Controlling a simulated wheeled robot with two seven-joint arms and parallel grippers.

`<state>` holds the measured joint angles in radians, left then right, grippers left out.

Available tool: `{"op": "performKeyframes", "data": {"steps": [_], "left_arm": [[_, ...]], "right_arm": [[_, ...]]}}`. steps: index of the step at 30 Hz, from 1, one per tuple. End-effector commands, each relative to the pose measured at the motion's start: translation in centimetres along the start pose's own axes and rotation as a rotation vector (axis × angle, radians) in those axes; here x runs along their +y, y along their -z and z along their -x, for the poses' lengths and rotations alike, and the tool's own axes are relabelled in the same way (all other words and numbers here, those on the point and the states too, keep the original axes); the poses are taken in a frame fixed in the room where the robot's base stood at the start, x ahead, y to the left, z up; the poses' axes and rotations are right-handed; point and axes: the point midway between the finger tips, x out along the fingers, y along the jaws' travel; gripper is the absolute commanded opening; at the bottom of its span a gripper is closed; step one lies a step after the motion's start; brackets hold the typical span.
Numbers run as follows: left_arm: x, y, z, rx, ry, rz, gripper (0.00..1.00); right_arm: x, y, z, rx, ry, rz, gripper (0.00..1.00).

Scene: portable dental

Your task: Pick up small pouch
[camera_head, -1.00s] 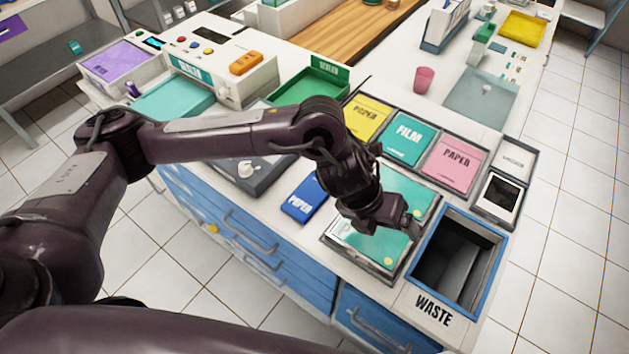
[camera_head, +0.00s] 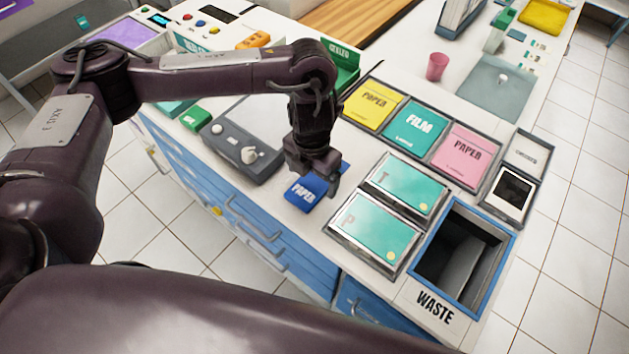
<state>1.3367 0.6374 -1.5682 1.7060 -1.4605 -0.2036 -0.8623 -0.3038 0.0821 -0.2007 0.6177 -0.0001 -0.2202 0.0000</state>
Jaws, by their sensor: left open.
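A small blue pouch (camera_head: 303,196) marked PAPER lies on the white counter near its front edge. My left gripper (camera_head: 314,180) is open and points down right over the pouch's far part, hiding some of it. One finger hangs at the pouch's right side. I cannot tell whether the fingers touch the pouch. My right gripper is not in view.
Two teal-covered trays (camera_head: 368,228) lie right of the pouch, beside the blue-rimmed waste opening (camera_head: 504,250). A grey device (camera_head: 240,148) with knobs is on the left.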

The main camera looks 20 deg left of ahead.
Motion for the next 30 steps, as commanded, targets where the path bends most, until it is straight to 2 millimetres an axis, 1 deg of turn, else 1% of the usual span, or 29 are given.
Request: {"op": "performKeyframes", "data": {"steps": [1,4,12,13,24,30], "left_arm": [[-0.1,0.1,-0.9,0.003,0.002,0.002,0.89],[-0.1,0.0,-1.7,0.001,0.002,0.001,0.89],[0.0,0.0,-1.9,-0.002,0.000,0.001,0.89],[0.0,0.0,-1.9,-0.002,0.000,0.000,0.88],[0.0,0.0,-1.9,-0.002,0.000,0.000,0.40],[0.0,0.0,-1.9,-0.002,0.000,0.000,0.39]], "right_arm": [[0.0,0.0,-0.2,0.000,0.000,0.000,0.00],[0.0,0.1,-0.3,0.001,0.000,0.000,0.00],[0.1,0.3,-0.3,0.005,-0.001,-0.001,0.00],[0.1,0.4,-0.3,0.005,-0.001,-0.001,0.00],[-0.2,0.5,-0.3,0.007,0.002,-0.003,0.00],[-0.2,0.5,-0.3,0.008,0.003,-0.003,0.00]]}}
